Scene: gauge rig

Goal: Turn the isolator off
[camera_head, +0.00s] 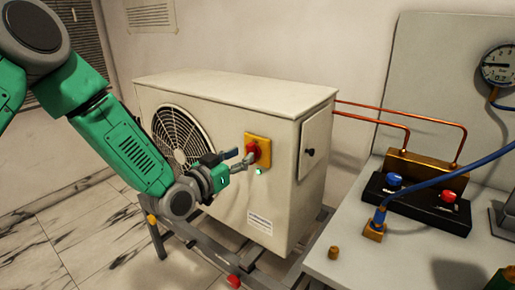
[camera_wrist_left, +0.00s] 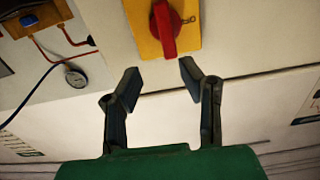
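The isolator is a red rotary handle (camera_head: 252,150) on a yellow plate (camera_head: 263,140), fixed to the front of a cream outdoor unit (camera_head: 229,90). In the left wrist view the red handle (camera_wrist_left: 163,30) lies long-ways up and down the picture on its yellow plate (camera_wrist_left: 184,42). My left gripper (camera_head: 241,158) is close to the handle in the head view. In the left wrist view its two fingers (camera_wrist_left: 159,84) are apart, with nothing between them, and the handle lies just beyond the tips. My right gripper is in neither view.
A fan grille (camera_head: 178,137) is left of the isolator. Copper pipes (camera_head: 400,119) run from the unit to a bench (camera_head: 330,225) at the right, which carries a manifold with a blue knob (camera_head: 394,179) and a red knob (camera_head: 448,197). A pressure gauge (camera_head: 498,65) hangs behind.

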